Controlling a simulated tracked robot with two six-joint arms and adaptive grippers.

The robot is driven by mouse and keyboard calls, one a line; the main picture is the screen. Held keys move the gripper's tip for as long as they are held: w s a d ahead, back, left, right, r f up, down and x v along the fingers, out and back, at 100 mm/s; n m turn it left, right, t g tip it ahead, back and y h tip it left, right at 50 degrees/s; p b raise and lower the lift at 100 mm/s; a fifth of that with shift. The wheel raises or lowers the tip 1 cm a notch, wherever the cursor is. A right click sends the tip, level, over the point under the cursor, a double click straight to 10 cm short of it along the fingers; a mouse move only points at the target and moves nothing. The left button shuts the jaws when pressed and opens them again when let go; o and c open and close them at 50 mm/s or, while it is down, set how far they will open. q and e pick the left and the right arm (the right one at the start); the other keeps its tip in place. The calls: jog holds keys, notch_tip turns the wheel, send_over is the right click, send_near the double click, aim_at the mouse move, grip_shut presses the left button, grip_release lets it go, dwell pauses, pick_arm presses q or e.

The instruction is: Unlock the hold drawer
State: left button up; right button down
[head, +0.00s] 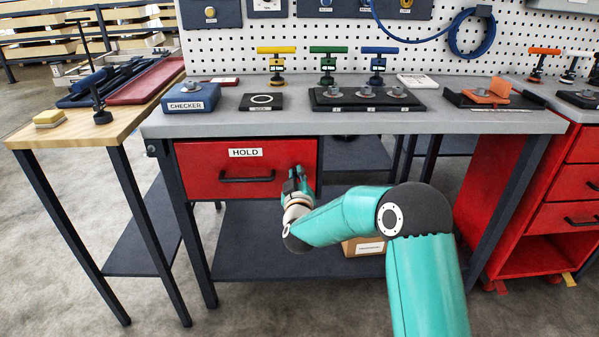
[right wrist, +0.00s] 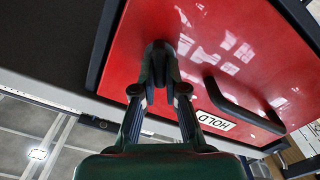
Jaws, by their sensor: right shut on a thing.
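The red HOLD drawer (head: 215,160) is shut under the grey workbench, with a black bar handle (head: 246,178) and a white HOLD label (head: 246,153). The drawer front also shows in the right wrist view (right wrist: 185,40). My right gripper (head: 296,182) is at the right end of the drawer front, beside the handle. In the right wrist view my right gripper (right wrist: 160,88) is shut on a small dark lock knob (right wrist: 158,56) that stands out from the red front. The fingers hide most of the knob, and its turn angle is unclear. My left gripper is out of view.
The bench top (head: 240,122) above holds a blue CHECKER block (head: 190,98), a black pad (head: 261,101) and a dark tray (head: 330,103). A wooden side table (head: 130,120) stands left. A red drawer cabinet (head: 515,245) stands right. A cardboard box (head: 362,247) sits on the lower shelf.

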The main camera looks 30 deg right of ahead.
jog(key=shift+w+a+f+n+p, duration=0.15)
jog(key=shift+n+p, duration=0.5)
jog(key=shift+n, duration=1.35)
jog(key=shift+s+f+n+p, duration=0.15)
jog(key=shift+n+p, duration=0.55)
jog(key=shift+n, duration=1.3)
jog(key=shift+w+a+f+n+p, duration=0.2)
jog(key=shift+n+p, duration=0.45)
jog(key=shift+n, duration=1.35)
jog(key=shift+s+f, duration=0.1)
jog(key=c, duration=1.2)
grip_release()
jog(key=shift+d, duration=0.1)
